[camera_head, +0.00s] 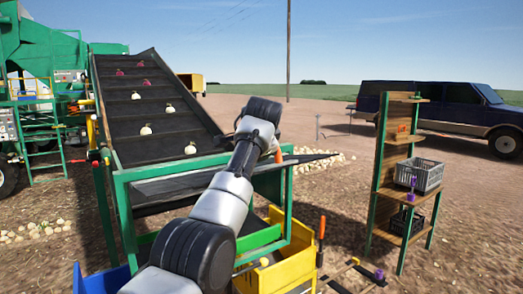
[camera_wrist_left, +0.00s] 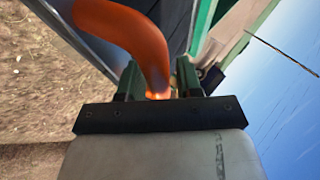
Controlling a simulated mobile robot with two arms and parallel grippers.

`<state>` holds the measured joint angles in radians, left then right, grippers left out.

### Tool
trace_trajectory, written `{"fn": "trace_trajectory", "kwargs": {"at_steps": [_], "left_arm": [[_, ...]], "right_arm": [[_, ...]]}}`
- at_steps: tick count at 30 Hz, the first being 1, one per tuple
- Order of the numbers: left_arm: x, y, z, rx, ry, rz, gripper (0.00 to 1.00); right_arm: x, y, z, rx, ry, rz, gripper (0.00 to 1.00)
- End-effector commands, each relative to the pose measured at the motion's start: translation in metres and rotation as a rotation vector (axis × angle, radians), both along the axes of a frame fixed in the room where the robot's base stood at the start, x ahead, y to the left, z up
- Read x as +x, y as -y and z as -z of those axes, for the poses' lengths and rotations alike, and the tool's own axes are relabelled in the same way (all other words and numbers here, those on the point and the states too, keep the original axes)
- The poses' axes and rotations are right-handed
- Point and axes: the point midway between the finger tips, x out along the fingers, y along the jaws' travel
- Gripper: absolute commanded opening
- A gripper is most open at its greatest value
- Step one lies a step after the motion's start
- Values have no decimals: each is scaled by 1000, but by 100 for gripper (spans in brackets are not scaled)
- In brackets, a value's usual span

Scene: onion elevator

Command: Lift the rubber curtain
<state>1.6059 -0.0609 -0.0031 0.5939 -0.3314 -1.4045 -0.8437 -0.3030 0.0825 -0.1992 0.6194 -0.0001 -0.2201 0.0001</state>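The rubber curtain appears to be the black sheet (camera_head: 316,157) at the lower end of the onion elevator (camera_head: 150,100). It sticks out to the right past the green frame, roughly level, and my arm hides its middle. My left arm reaches up across it. The left gripper is hidden behind its wrist in the head view. An orange piece (camera_head: 278,155) shows just beside that wrist. In the left wrist view, my left gripper (camera_wrist_left: 159,85) has its fingers around a curved orange handle (camera_wrist_left: 135,30) and looks shut on it. My right gripper is not in view.
A green frame (camera_head: 118,205) surrounds the elevator's end. A yellow crate (camera_head: 300,255) and a blue bin (camera_head: 95,280) stand below. A wooden shelf (camera_head: 383,150) with grey crates stands to the right. Several onions lie on the belt. The dirt between crate and shelf has tools on it.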

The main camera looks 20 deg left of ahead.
Motion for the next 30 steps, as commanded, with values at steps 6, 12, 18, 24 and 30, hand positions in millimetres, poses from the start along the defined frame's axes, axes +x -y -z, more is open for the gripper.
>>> {"fn": "trace_trajectory", "kwargs": {"at_steps": [6,12,18,24,30], "left_arm": [[0,1,0,1,1,3,48],[-3,3,-2,0,2,4,48],[-24,11,-19,0,7,5,48],[-53,21,-46,0,5,3,48],[-70,27,-64,-1,0,1,48]], "right_arm": [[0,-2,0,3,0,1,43],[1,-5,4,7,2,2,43],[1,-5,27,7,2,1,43],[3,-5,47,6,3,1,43],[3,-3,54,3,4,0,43]]}}
